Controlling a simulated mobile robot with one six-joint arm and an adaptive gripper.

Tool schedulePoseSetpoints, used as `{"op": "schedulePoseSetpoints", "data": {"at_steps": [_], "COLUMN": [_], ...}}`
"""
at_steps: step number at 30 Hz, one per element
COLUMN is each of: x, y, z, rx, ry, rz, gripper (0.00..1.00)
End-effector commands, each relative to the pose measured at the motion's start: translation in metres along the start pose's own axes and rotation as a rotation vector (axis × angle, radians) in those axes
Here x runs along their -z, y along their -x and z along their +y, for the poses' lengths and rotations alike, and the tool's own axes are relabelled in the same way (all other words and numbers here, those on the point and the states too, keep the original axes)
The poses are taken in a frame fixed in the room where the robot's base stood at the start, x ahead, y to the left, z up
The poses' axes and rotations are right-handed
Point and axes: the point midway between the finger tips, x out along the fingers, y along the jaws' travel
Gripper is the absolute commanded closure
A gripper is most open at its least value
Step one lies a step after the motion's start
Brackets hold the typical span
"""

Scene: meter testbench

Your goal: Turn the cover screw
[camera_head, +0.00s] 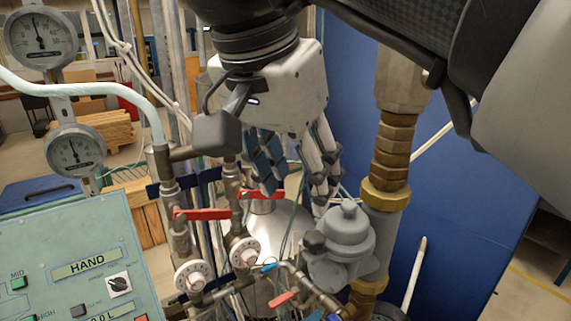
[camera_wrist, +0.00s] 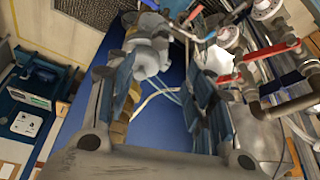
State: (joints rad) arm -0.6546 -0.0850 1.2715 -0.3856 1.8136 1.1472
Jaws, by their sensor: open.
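A grey domed meter body (camera_head: 347,240) stands upright on the pipework right of centre in the head view. A small round knob, which looks like the cover screw (camera_head: 348,208), sits on its top. My gripper (camera_head: 296,182) points down, open and empty, above and to the left of the meter body, apart from it as far as I can tell. In the wrist view my gripper (camera_wrist: 165,85) has its two fingers spread. The grey meter body (camera_wrist: 150,58) shows beyond them, nearer the left finger. I cannot make out the screw clearly there.
Red lever valves (camera_head: 203,214) and thin pipes crowd the left of the meter. A thick brass-fitted pipe (camera_head: 391,150) rises close on its right. Pressure gauges (camera_head: 76,151) and a green control panel (camera_head: 75,265) are at the left. A blue panel (camera_head: 450,200) stands behind.

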Motion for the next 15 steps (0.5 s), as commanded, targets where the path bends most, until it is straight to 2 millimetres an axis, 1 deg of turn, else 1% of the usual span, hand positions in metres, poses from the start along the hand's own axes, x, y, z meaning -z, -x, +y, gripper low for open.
{"op": "schedulePoseSetpoints", "data": {"at_steps": [8,10,13,15], "x": [0.0,0.004,0.019,0.034], "y": [0.001,0.003,0.013,0.021], "z": [0.0,0.0,-0.001,-0.002], "rx": [0.0,-0.006,-0.03,-0.053], "ry": [0.0,-0.02,-0.118,-0.223], "rz": [0.0,-0.013,-0.083,-0.158], "gripper": [0.52,0.52,0.52,0.52]}}
